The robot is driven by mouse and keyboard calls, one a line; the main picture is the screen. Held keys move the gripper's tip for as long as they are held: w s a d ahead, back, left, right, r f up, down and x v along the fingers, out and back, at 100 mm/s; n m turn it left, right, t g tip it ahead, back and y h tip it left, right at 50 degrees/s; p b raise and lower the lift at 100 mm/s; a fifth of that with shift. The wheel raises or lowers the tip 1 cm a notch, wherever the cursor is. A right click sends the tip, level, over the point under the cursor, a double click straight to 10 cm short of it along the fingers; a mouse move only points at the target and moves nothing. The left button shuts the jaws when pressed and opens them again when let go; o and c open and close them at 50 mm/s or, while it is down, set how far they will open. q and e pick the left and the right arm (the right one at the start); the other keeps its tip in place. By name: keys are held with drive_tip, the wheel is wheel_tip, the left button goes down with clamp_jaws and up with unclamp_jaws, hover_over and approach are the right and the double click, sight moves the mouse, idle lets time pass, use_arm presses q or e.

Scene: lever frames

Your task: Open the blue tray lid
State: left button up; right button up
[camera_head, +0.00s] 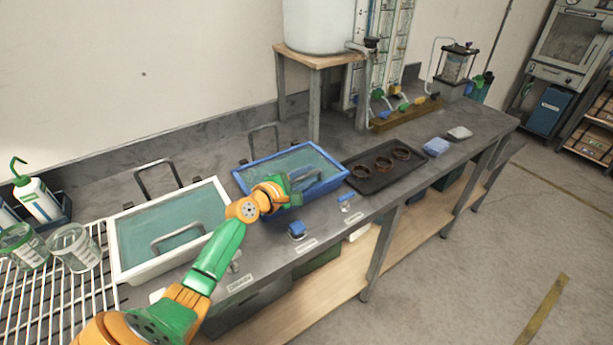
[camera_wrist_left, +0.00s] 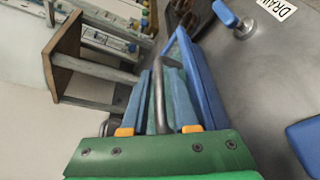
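The blue tray (camera_head: 326,186) stands on the grey bench, with a teal lid surface (camera_head: 303,160) level inside its rim. Its blue rim also shows in the wrist view (camera_wrist_left: 201,82). My left gripper (camera_head: 294,183) is over the front part of the tray. In the wrist view its two blue fingers (camera_wrist_left: 157,75) stand apart on either side of a grey bar handle (camera_wrist_left: 158,100), with a gap visible on both sides. The gripper and forearm hide the tray's front left corner in the head view. My right gripper is not in view.
A white tray (camera_head: 117,242) with a teal lid stands to the left, beside a wire rack (camera_head: 60,300) with beakers. A dark tray with brown rings (camera_head: 384,164) is to the right. A blue valve knob (camera_head: 297,229) is in front. A wooden stand (camera_head: 318,58) is behind.

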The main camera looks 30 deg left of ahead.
use_arm(q)
drive_tip(key=shift+s, duration=0.1)
clamp_jaws()
drive_tip(key=shift+r, duration=0.1)
idle(1.1)
